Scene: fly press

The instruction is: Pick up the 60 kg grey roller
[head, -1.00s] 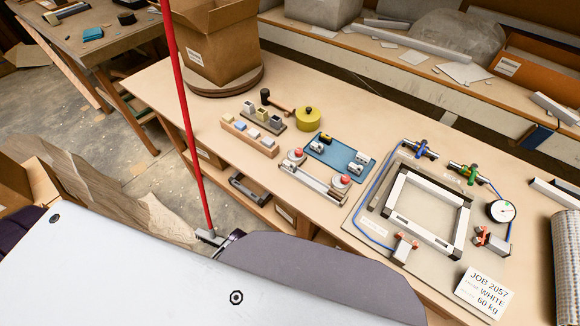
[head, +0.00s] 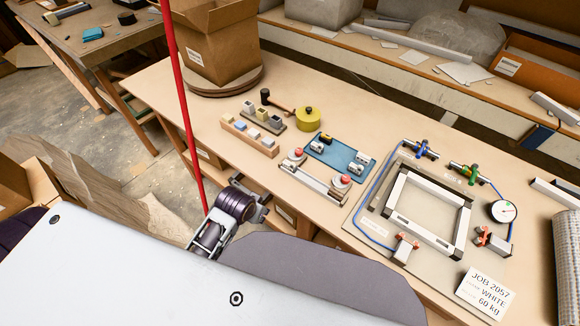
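No roller that I can single out as the 60 kg grey one shows clearly. A blue tray (head: 342,154) on the bench holds several small grey-white parts and a yellow-topped one; their labels are too small to read. A card (head: 484,290) at the front right reads JOB 2057, WHITE, 60 kg. My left gripper (head: 259,208) is at the bench's front edge, below and left of the blue tray and well apart from it. The dark wrist largely covers its fingers, so open or shut is unclear. My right gripper is out of view.
A wooden rack (head: 249,141) with several pale blocks, a mallet (head: 278,104) and a yellow round pot (head: 307,118) stand left of the tray. A base with two red knobs (head: 314,175) lies in front. A white frame (head: 427,214), a gauge (head: 503,211) and a box (head: 216,42) take up space.

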